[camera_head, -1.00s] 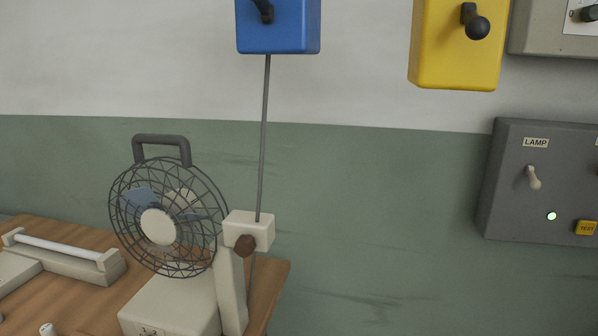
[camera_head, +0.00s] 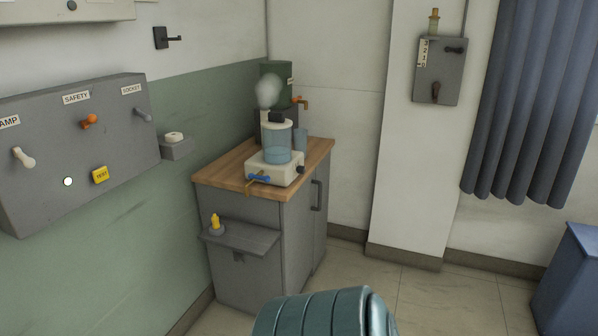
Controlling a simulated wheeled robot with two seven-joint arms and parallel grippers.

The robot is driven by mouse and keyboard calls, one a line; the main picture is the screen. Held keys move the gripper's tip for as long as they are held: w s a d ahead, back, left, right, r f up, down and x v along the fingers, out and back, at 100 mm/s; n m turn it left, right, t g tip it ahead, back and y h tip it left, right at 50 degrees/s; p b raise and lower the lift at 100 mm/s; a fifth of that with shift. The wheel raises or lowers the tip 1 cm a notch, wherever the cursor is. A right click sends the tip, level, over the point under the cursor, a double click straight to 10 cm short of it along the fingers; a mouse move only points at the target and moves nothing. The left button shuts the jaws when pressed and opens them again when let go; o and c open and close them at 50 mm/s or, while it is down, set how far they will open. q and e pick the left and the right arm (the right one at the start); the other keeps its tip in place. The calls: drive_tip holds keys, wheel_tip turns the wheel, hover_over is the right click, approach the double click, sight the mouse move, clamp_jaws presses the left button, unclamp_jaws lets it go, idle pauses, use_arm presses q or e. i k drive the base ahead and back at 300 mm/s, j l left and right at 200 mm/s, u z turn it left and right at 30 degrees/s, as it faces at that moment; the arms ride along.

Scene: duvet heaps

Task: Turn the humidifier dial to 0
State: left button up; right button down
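The humidifier (camera_head: 277,145) stands on the wooden top of a grey cabinet. It has a pale base, a clear bluish water tank and a puff of white mist above it. A small dark knob (camera_head: 300,169) sits at the right of its base, and a blue lever (camera_head: 259,178) sits on its front. The dial's numbers are too small to read, and I cannot tell which control is the dial. Neither gripper is in view.
The cabinet (camera_head: 240,270) has a fold-out shelf (camera_head: 240,237) with a yellow item. A grey switch panel (camera_head: 75,145) hangs on the left wall. A teal ribbed object (camera_head: 315,315) fills the bottom centre. A blue bin (camera_head: 572,280) stands at right. Floor (camera_head: 420,295) shows between them.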

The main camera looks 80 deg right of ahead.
sight(300, 169)
drive_tip(key=z, duration=2.6)
drive_tip(key=i+l, duration=0.3)
drive_tip(key=i+l+u, duration=0.15)
drive_tip(key=l, duration=0.35)
drive_tip(key=i+l, duration=0.4)
drive_tip(key=i+l+u, duration=0.15)
drive_tip(key=l, duration=0.3)
drive_tip(key=i+l, duration=0.35)
drive_tip(key=l, duration=0.15)
drive_tip(key=i+l+u, duration=0.1)
drive_tip(key=i+l, duration=0.15)
drive_tip(key=l, duration=0.2)
drive_tip(key=i+l+u, duration=0.1)
drive_tip(key=l, duration=0.35)
drive_tip(key=i+l, duration=0.35)
drive_tip(key=l, duration=0.15)
drive_tip(key=u, duration=0.05)
